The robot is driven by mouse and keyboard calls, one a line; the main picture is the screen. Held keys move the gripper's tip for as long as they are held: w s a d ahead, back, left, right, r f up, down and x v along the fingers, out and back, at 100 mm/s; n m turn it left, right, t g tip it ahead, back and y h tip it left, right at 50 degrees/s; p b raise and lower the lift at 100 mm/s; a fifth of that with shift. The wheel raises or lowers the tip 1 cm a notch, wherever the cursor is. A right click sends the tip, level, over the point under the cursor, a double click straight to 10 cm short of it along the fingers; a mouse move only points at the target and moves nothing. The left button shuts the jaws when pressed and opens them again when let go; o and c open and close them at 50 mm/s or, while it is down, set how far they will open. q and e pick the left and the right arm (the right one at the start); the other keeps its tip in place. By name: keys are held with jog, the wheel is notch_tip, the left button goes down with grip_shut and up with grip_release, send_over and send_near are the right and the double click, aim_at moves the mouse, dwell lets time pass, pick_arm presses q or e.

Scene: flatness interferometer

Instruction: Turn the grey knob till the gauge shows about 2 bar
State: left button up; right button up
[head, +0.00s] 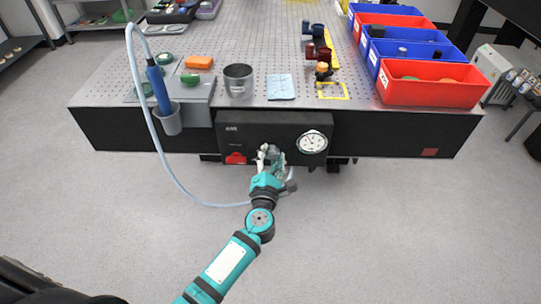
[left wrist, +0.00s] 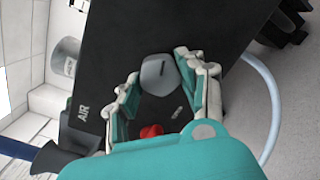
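The grey knob (left wrist: 160,73) sits on the front of a black air panel (head: 231,145); it has a dark mark line on its face. My left gripper (head: 270,154) is at the panel front and mostly covers the knob in the head view. In the left wrist view the fingers of my left gripper (left wrist: 158,72) are apart, with the knob between and just beyond their tips; I cannot tell whether they touch it. The round white gauge (head: 313,142) is right of the gripper; its needle is too small to read. My right gripper is not in view.
A red part (head: 236,159) is on the panel's left; it also shows in the left wrist view (left wrist: 151,131). A pale hose (head: 180,184) loops down left of the arm. A metal cup (head: 238,80) and red and blue bins (head: 432,92) stand on the perforated table (head: 110,90).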

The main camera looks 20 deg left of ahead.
pick_arm(q)
jog(key=o, duration=0.4)
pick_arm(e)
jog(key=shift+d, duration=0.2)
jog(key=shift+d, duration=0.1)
pick_arm(q)
jog(key=s, duration=0.4)
jog(key=s+d, duration=0.1)
jog(key=s, duration=0.3)
jog(key=s+d, duration=0.1)
jog(key=s, duration=0.3)
jog(key=shift+d, duration=0.2)
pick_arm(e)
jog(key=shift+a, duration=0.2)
pick_arm(q)
jog(key=shift+w, duration=0.1)
